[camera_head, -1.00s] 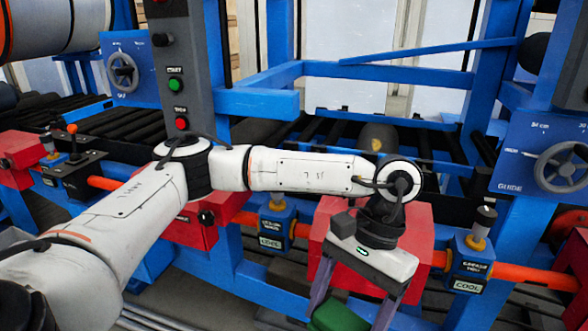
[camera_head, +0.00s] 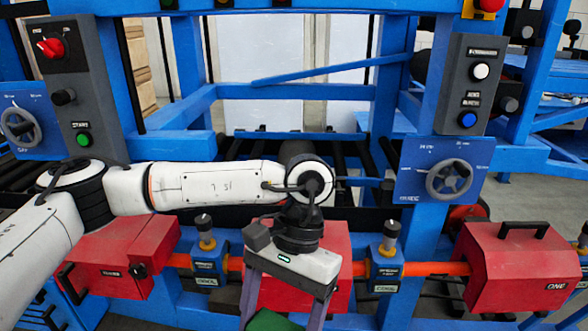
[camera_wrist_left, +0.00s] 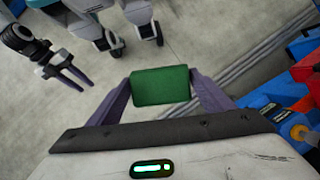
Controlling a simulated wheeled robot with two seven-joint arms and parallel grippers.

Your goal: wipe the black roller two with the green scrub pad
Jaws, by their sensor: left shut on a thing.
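The green scrub pad (camera_head: 272,320) is held between the purple fingers of my left gripper (camera_head: 280,322), at the bottom of the head view. In the left wrist view the pad (camera_wrist_left: 160,86) sits squarely between both fingertips and touches nothing else. My right gripper (camera_wrist_left: 76,80) hangs empty over the floor at the upper left of the wrist view, its fingers apart. Dark rollers (camera_head: 345,160) lie inside the blue frame behind my left wrist, partly hidden by my arm. No label shows which is roller two. The pad is in front of the machine, apart from them.
The blue machine frame (camera_head: 310,91) surrounds the rollers. Red boxes (camera_head: 520,265), an orange pipe (camera_head: 432,268) and blue-based fittings (camera_head: 384,268) line its front. A handwheel panel (camera_head: 449,180) and a grey button panel (camera_head: 467,90) stand at right.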

